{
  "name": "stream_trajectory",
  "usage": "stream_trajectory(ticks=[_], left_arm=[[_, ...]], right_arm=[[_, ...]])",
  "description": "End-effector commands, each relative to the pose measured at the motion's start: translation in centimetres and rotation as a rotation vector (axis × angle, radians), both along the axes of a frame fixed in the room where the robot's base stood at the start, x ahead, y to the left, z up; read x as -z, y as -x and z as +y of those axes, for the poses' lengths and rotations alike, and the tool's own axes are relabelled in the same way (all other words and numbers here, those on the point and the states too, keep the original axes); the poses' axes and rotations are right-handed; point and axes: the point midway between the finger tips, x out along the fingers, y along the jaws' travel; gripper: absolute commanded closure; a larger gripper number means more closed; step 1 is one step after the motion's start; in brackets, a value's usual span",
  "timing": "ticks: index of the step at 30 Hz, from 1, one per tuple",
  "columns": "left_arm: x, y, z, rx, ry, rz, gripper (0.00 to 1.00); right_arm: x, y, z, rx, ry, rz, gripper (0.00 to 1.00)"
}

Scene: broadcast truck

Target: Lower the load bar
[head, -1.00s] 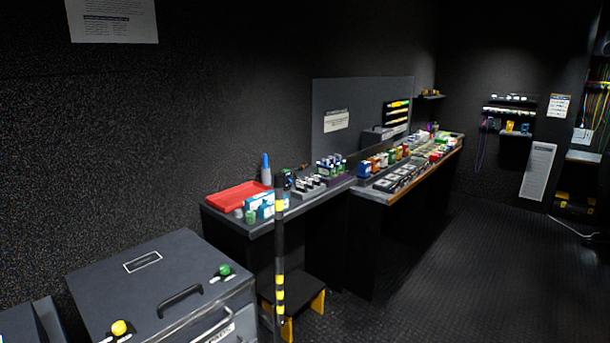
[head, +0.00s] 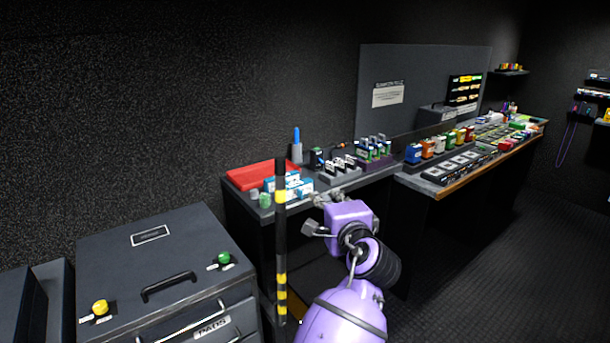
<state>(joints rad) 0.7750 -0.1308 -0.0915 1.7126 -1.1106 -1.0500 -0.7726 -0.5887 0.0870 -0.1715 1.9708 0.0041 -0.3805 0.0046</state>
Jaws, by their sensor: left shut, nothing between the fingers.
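The load bar (head: 281,242) is a thin upright black bar with yellow bands near its top and lower end. It stands in front of the bench's left end, beside the grey cabinet. My left gripper (head: 316,214), on a purple arm, is just right of the bar in the picture. It is shut and empty, and a small gap shows between it and the bar. The bar's lowest end is close to the floor and hard to make out. My right gripper is not in view.
A dark cabinet (head: 165,255) with a handle and green and yellow knobs stands at left. Behind the bar, a bench holds a red tray (head: 262,175) and small items. The floor (head: 480,260) at right is clear.

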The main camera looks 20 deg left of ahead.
Motion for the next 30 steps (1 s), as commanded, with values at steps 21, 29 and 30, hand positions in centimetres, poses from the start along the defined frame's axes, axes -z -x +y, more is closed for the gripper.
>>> stream_trajectory(ticks=[21,29,30], left_arm=[[-5.1,-8.1,4.2,-0.046,-0.072,-0.032,1.00],[-5.6,-6.8,6.3,-0.046,-0.068,-0.038,1.00],[-5.6,-6.5,6.5,-0.045,-0.068,-0.037,1.00]], right_arm=[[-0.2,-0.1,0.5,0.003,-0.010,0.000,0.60],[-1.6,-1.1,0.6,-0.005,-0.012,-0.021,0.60],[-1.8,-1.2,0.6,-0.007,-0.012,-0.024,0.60]])
